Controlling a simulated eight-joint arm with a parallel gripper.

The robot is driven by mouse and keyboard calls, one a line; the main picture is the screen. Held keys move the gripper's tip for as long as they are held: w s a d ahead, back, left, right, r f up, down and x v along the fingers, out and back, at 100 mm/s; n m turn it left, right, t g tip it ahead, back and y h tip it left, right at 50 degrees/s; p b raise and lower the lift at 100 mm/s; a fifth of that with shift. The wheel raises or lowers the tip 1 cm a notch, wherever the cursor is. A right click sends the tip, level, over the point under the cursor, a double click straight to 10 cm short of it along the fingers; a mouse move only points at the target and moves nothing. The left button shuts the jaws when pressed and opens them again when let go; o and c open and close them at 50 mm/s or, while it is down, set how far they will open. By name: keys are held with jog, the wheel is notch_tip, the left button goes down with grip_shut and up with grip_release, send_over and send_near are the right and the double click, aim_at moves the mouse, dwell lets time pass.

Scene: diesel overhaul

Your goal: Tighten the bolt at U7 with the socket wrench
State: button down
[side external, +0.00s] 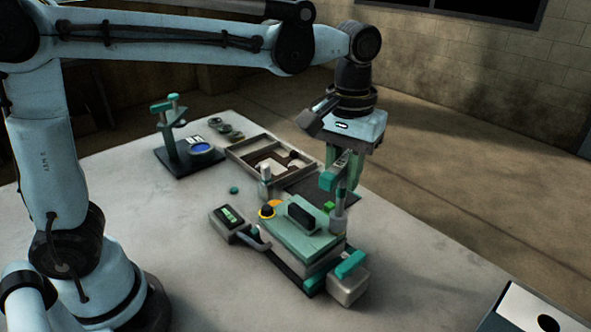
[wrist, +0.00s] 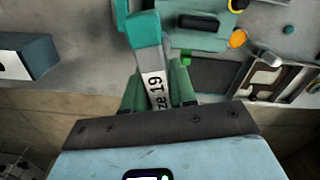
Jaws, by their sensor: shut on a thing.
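My gripper (side external: 347,168) is shut on the socket wrench (side external: 340,203), a grey upright tool with a teal part at its upper left. In the wrist view my gripper (wrist: 158,86) has the wrench (wrist: 152,70) between its green fingers, with a label ending in "ze 19". The wrench's lower end is over the right rear edge of the green engine block (side external: 297,240). I cannot tell whether it touches there. The block also shows at the top of the wrist view (wrist: 200,38). No U7 mark is readable, and I cannot make out the bolt under the wrench.
A grey box with a screen (side external: 230,222) stands left of the block, and a grey-and-teal unit (side external: 348,280) at its front right. A divided tray (side external: 247,150) and a teal stand (side external: 175,150) lie behind. The table's left front (side external: 210,285) is clear.

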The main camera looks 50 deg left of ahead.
aim_at(345, 158)
jog(key=m, duration=1.3)
jog(key=shift+f, duration=0.1)
jog(key=c, duration=1.6)
grip_release()
grip_shut()
jog(key=shift+r, duration=1.8)
